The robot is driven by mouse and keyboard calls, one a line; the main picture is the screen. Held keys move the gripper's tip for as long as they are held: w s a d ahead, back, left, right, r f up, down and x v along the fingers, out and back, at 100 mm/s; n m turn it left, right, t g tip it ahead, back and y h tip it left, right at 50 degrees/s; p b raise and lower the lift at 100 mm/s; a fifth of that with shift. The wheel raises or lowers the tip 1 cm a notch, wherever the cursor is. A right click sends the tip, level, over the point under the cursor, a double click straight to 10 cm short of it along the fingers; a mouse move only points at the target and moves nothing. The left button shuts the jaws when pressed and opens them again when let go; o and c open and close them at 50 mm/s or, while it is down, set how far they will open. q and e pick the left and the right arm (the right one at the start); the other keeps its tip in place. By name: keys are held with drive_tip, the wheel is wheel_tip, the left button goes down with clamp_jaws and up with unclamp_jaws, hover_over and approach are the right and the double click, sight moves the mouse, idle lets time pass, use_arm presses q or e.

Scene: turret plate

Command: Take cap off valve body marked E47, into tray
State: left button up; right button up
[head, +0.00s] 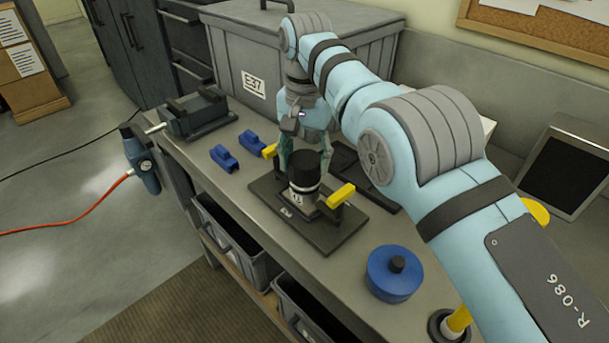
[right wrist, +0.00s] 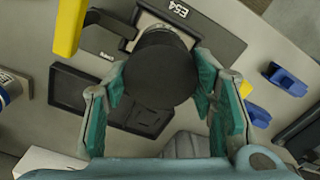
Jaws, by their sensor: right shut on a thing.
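A black round cap (head: 304,166) sits at the top of a pale valve body (head: 302,201), upright on a dark plate (head: 335,236) with yellow-handled clamps. The plate's label in that view reads E54; the marking on the body is too small to read. A dark shallow tray (head: 362,178) with recesses lies behind the plate, partly hidden by my arm; it also shows in the right wrist view (right wrist: 62,88). My left gripper is out of view.
A grey lidded bin (head: 305,70) labelled E37 stands at the back. Blue blocks (head: 223,158) lie left of the plate, and a blue round part (head: 394,274) stands to its right. A blue tool (head: 141,160) with a red hose hangs at the bench's left edge.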

sight(306, 158)
drive_tip(key=n, duration=1.2)
wheel_tip(306, 158, up, 6)
drive_tip(key=p, duration=0.5)
drive_tip(key=shift+f+p, duration=0.1)
drive_tip(key=shift+p, duration=0.25)
drive_tip(key=shift+f, duration=0.1)
drive_tip(key=shift+d, duration=0.1)
